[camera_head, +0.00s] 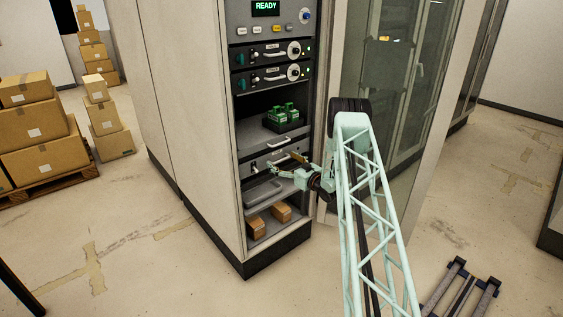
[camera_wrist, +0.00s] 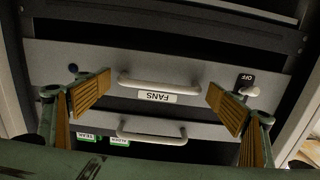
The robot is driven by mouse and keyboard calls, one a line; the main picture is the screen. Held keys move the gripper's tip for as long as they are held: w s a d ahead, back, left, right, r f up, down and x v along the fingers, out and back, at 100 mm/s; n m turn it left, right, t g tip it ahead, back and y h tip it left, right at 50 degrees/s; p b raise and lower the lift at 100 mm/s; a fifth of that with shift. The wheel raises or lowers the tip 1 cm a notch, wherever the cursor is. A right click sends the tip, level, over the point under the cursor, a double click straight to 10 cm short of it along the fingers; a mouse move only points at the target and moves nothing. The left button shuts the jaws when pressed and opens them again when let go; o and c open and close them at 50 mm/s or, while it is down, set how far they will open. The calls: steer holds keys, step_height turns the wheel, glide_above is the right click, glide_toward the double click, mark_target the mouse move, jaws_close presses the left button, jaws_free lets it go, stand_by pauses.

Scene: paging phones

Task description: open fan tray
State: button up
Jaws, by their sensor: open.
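The fan tray (camera_head: 258,165) is a grey panel low in the open rack in the head view. In the wrist view its front shows a pale bar handle (camera_wrist: 160,84) and an upside-down FANS label (camera_wrist: 156,97). A switch (camera_wrist: 250,91) beside an OFF label sits on its right. My gripper (camera_head: 286,165) is in front of the tray in the head view. In the wrist view its two ribbed fingers stand open on either side of the handle, apart from it. The handle is partly hidden by my gripper in the head view.
A shelf with green blocks (camera_head: 283,115) sits above the tray. A grey pan (camera_head: 262,192) and small brown boxes (camera_head: 256,227) are below. Another handle (camera_wrist: 152,136) shows with green labels in the wrist view. A glass door (camera_head: 385,75) stands to the right.

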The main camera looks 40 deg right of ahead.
steer(key=c, duration=1)
steer(key=shift+s+d, duration=0.15)
steer(key=shift+s, duration=12.95)
steer(key=shift+c, duration=0.2)
steer(key=o, duration=1)
steer(key=shift+o, duration=0.2)
steer(key=shift+s, duration=0.15)
steer(key=s, duration=1.1)
steer(key=shift+s, duration=0.35)
